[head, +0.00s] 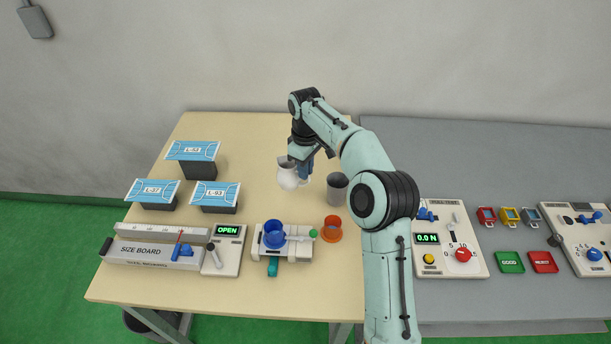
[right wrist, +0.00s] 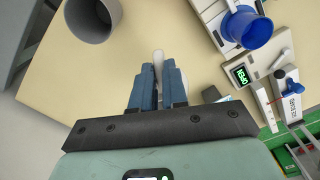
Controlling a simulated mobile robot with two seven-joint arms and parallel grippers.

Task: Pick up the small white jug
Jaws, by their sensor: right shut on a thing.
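The small white jug (head: 288,176) is near the back middle of the tan table in the head view. My right gripper (head: 304,170) is at the jug's right side, with its blue fingers closed on it. In the right wrist view the two blue fingers of my right gripper (right wrist: 158,80) are close together with a slim white part of the jug (right wrist: 158,60) between them. I cannot tell whether the jug touches the table. My left gripper does not show.
A grey cup (head: 337,188) stands just right of the jug, and an orange cup (head: 332,229) is nearer. A blue cup (head: 273,234) sits on a white fixture. Masks on dark stands (head: 192,152) are at left. A size board (head: 150,251) lies at front left.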

